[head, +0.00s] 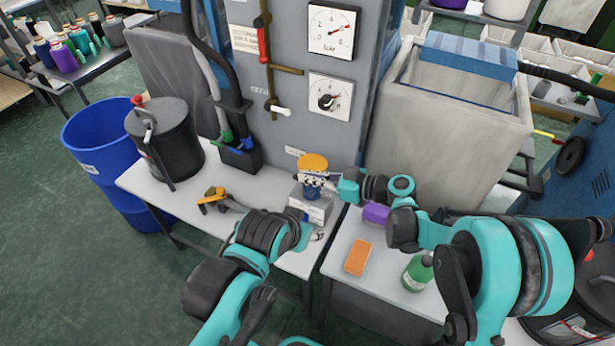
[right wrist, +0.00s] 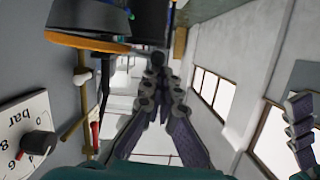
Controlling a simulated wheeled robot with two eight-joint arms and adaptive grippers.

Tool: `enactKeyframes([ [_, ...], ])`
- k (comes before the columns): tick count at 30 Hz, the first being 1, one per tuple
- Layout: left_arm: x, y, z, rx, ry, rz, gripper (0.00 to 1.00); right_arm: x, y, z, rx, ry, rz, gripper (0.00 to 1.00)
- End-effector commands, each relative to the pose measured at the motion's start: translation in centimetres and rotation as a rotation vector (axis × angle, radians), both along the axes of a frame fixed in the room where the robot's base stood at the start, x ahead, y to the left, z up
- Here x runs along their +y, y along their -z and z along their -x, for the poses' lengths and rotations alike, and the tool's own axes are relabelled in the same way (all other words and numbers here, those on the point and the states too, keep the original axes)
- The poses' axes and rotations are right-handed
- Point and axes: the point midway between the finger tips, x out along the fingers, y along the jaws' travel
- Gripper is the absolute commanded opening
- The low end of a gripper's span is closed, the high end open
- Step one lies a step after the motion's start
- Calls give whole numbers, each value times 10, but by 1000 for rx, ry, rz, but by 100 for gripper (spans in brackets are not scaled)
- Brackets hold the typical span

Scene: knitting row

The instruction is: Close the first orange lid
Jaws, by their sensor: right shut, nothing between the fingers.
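I cannot tell how far the lid is tilted. A round orange-rimmed piece, apparently the lid (right wrist: 85,42), shows at the upper left of the right wrist view. My right gripper (head: 318,181) is in front of the container, just below the lid; its fingers meet, empty, in the right wrist view (right wrist: 157,75). My left gripper (head: 317,236) is low at the table edge, mostly hidden by its own arm.
A yellow tool (head: 213,198) lies on the left table. An orange block (head: 358,257), a purple box (head: 375,213) and a green bottle (head: 417,272) stand on the right table. The machine panel with gauges (head: 333,30) rises behind. A black drum (head: 165,135) stands left.

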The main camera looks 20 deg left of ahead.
Motion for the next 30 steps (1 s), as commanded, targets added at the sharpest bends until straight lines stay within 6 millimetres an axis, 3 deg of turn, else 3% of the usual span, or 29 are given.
enactKeyframes([
  [9,0,9,0,0,0,0,48,0,13,-2,5,-1,0,0],
  [30,0,9,0,0,0,0,48,-1,13,-2,6,-1,1,0],
])
